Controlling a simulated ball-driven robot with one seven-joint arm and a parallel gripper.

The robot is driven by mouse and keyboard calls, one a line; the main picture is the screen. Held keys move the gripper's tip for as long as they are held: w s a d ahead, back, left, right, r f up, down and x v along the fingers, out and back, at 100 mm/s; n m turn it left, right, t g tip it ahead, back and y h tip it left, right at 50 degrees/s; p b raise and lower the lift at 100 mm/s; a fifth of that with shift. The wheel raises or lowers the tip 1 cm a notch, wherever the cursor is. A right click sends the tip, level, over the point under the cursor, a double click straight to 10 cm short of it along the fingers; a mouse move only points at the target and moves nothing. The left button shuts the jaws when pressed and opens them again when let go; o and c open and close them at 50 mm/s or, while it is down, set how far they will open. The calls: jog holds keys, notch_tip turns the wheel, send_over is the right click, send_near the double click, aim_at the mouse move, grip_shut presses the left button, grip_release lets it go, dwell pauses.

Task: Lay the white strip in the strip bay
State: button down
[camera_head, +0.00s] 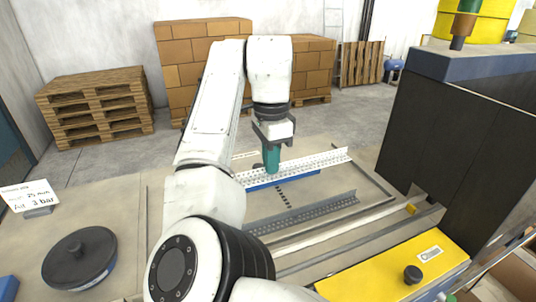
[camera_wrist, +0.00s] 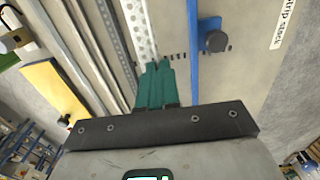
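The white strip (camera_head: 310,163) is long, thin and perforated. My gripper (camera_head: 271,170) has teal fingers pressed together on it, left of its middle in the head view. The strip appears held above the bench, since it covers part of the blue bar (camera_head: 290,180). In the wrist view the strip (camera_wrist: 141,30) runs up from the fingers (camera_wrist: 160,66), which hide the part they hold. A grey perforated profile (camera_head: 305,212) lies on the bench nearer the camera, parallel to the strip. I cannot tell which part is the strip bay.
A black knob (camera_wrist: 216,41) stands beside the blue bar, near a "strip stack" label (camera_wrist: 283,25). Dark dash marks (camera_head: 284,198) lie between bar and profile. A yellow plate (camera_head: 395,268) is at front right, a dark machine housing (camera_head: 440,125) at right, a round black weight (camera_head: 79,256) at left.

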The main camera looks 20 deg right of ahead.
notch_tip(320, 180, down, 2)
notch_tip(320, 180, down, 3)
jog(key=b, duration=0.3)
jog(key=shift+f, duration=1)
jog(key=shift+p, duration=0.95)
dwell(0.8)
jog(key=shift+f+p, duration=0.65)
jog(key=shift+f, duration=0.1)
dwell(1.7)
jog(key=c, duration=1.8)
grip_release()
jog(key=o, duration=0.5)
jog(key=shift+r, duration=0.1)
